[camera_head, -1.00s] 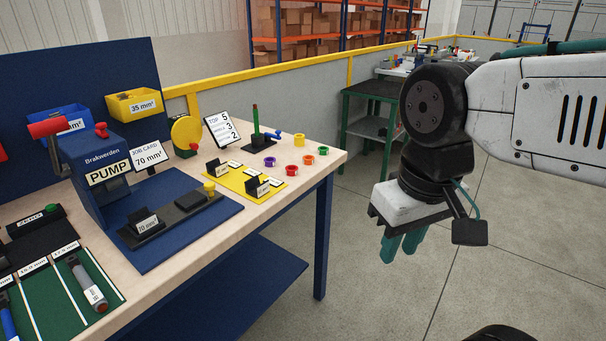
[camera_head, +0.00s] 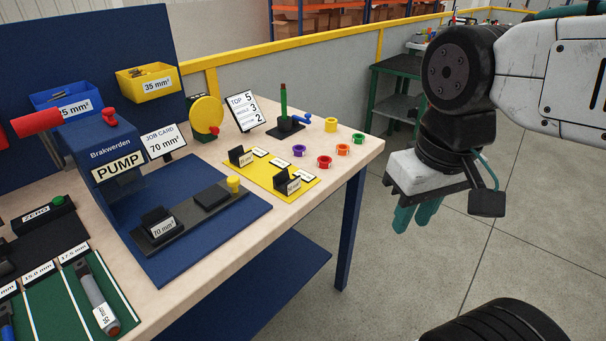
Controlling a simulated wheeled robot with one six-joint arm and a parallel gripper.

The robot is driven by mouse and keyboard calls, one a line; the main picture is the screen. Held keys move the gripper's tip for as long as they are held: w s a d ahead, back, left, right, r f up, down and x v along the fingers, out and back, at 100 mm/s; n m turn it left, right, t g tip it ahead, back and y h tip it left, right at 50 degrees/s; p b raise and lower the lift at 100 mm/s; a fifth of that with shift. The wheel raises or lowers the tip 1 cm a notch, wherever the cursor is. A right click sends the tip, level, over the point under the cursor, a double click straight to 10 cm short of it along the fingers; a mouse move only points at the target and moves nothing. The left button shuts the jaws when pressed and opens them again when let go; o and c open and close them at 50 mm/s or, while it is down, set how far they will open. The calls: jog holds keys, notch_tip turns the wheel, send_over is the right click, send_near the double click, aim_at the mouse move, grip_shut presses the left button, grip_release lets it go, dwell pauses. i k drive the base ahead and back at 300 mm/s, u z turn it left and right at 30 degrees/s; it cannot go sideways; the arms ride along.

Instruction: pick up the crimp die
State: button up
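A black die block labelled 70 mm² (camera_head: 160,225) stands on a dark rail on the blue base of the pump press (camera_head: 115,165). Two smaller black labelled blocks, one at the back (camera_head: 240,156) and one in front (camera_head: 286,181), stand on a yellow plate (camera_head: 268,176) to the right. I cannot tell from the labels alone which is the crimp die. My gripper (camera_head: 415,216) hangs to the right of the bench, over the floor. Its teal fingers point down, show a small gap and hold nothing. It is well apart from every block.
The wooden bench (camera_head: 245,228) also holds a job card reading 70 mm² (camera_head: 162,142), coloured rings (camera_head: 325,161), a yellow disc (camera_head: 207,115) and a green tool tray (camera_head: 60,300). A green table (camera_head: 398,72) stands behind.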

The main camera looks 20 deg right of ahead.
aim_at(159, 222)
jog(key=u, duration=0.55)
jog(key=i, duration=0.5)
jog(key=u, duration=1)
